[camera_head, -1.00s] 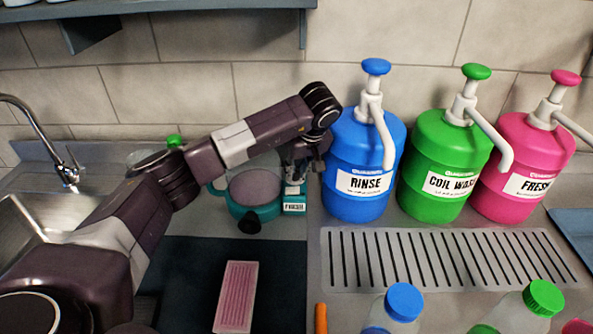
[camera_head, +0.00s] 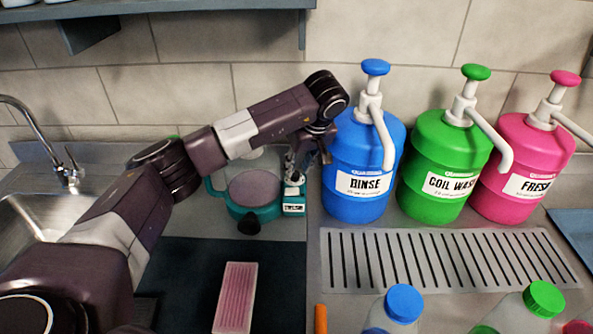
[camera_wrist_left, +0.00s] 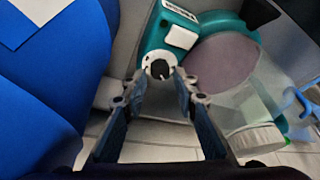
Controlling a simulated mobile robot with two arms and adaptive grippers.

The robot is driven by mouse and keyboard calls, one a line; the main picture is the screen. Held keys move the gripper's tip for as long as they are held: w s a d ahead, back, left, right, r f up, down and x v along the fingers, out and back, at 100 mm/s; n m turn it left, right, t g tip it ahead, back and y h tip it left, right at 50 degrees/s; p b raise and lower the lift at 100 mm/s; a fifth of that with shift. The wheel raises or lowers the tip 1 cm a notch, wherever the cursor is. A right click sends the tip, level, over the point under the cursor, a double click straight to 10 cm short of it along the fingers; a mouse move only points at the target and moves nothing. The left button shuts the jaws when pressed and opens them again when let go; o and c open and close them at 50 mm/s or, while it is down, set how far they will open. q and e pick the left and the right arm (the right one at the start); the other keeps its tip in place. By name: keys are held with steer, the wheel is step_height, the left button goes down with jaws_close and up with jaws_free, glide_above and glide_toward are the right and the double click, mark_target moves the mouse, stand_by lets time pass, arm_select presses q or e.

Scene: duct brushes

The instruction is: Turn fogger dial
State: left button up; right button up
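The teal fogger (camera_head: 262,213) stands on the counter behind the dark mat, with a cloudy tank and a black nozzle at its front. It also shows in the left wrist view (camera_wrist_left: 212,20). Its dial (camera_wrist_left: 160,68), a white ring with a black centre, sits on the teal housing in the left wrist view. My left gripper (camera_wrist_left: 160,78) has its fingers apart, one tip on each side of the dial; I cannot tell whether they touch it. In the head view, my left gripper (camera_head: 294,166) is over the fogger's right end and hides the dial. My right gripper is out of view.
The blue rinse jug (camera_head: 358,200) stands close to the right of my left gripper. Green (camera_head: 440,205) and pink (camera_head: 510,205) pump jugs follow. A slotted drain (camera_head: 450,258) lies in front. A pink brush block (camera_head: 237,297) lies on the dark mat (camera_head: 185,262).

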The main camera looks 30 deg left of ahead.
arm_select(q)
steer(key=v, duration=0.9)
